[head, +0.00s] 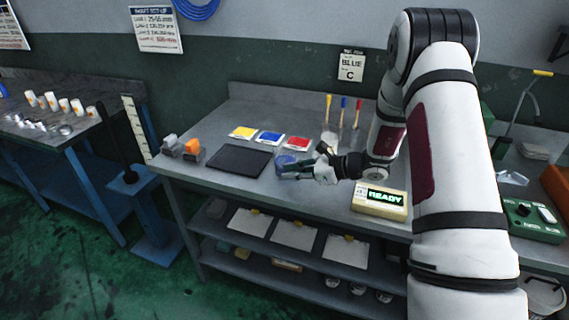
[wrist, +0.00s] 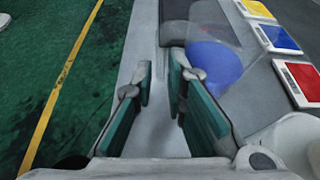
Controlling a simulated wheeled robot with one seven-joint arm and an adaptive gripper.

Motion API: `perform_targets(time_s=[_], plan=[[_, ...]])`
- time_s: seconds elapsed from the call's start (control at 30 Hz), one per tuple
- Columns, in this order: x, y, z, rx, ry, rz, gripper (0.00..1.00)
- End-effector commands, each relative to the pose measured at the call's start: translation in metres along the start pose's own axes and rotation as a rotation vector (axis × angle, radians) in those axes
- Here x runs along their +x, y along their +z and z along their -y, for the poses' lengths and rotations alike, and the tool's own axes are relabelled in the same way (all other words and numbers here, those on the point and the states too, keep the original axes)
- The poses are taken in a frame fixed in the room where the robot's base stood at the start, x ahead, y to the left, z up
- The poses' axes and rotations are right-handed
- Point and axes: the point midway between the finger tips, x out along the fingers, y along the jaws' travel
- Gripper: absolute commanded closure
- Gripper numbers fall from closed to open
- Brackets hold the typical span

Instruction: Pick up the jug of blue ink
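The jug of blue ink shows in the wrist view as a clear vessel with a round patch of blue ink (wrist: 218,66) inside. It lies just beyond and to the right of my gripper's right finger, which hides part of it. In the head view the blue ink (head: 286,159) shows right at my gripper's fingers, and most of the jug is hidden there. My gripper (wrist: 161,80) has its two teal-padded fingers apart with only bare grey bench between them. In the head view my gripper (head: 283,171) is low over the bench, near its front.
A dark mat (head: 240,160) lies left of the jug. Yellow, blue (head: 270,137) and red (head: 293,143) cards lie behind. Several upright colored-handled tools (head: 343,108) stand at the back. A READY display box (head: 381,200) sits to the right. The bench's front edge is close.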

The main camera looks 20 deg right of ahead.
Motion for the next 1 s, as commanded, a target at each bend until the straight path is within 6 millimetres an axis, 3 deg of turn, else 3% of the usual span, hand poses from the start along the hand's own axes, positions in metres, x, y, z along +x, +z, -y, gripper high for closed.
perform_targets(time_s=[0.23, 0.47, 0.57, 1.0], plan=[[0.027, 0.0, 0.0, -0.002, 0.0, 0.0, 0.87], [0.029, 0.0, 0.0, -0.002, -0.001, 0.0, 0.87], [0.029, 0.0, 0.0, -0.002, -0.001, 0.0, 1.0], [0.028, 0.001, 0.0, -0.003, -0.001, 0.001, 1.0]])
